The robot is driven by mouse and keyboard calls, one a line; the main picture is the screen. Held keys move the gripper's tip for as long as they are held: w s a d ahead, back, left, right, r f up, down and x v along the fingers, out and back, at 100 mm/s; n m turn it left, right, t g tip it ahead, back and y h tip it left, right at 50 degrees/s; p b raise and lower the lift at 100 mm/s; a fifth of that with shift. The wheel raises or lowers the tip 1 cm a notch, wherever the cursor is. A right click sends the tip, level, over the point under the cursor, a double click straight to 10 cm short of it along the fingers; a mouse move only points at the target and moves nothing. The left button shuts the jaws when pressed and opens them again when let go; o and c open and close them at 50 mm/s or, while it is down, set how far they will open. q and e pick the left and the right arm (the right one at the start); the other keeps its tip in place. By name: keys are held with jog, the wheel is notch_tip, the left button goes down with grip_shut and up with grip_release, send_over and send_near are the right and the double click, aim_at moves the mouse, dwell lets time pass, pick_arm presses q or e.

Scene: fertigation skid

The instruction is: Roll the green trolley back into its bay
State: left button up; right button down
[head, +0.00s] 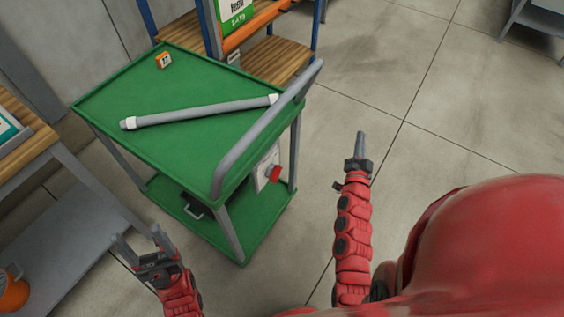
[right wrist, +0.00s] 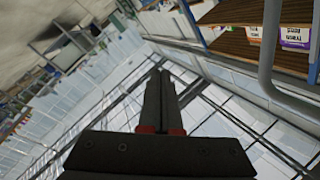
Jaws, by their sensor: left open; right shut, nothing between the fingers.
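The green trolley (head: 110,98) stands ahead and left of centre in the head view, with a green top tray and a lower shelf (head: 258,232). Its grey push handle (head: 262,132) runs along the right side of the top. A grey pipe with white ends (head: 200,112) and a small orange block (head: 163,60) lie on the tray. My left gripper (head: 139,240) is open and empty, in front of the trolley's near left side. My right gripper (head: 361,145) is shut and empty, right of the handle and apart from it. It also shows shut in the right wrist view (right wrist: 160,88).
A wooden-topped bench (head: 25,132) stands close on the trolley's left. A shelf rack with wooden boards (head: 275,62) and a blue frame stands behind it. An orange container (head: 13,290) sits at the lower left. The concrete floor (head: 440,110) on the right is clear.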

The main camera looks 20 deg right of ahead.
notch_tip(320, 180, down, 6)
jog(key=w+m+g+y, duration=0.1)
jog(key=w+g+y, duration=0.1)
jog(key=y, duration=0.2)
jog(key=n+g+y+b, duration=0.25)
jog(key=n+y, duration=0.25)
jog(key=y, duration=1)
send_near(273, 158)
jog(key=p+x, duration=0.1)
jog(key=x, duration=0.4)
jog(key=shift+w+a+f+p, duration=0.1)
jog(key=shift+w+p, duration=0.05)
jog(key=shift+p, duration=0.25)
jog(key=shift+w+a+f, duration=0.1)
jog(key=shift+w+a, duration=0.25)
jog(key=shift+w, duration=0.1)
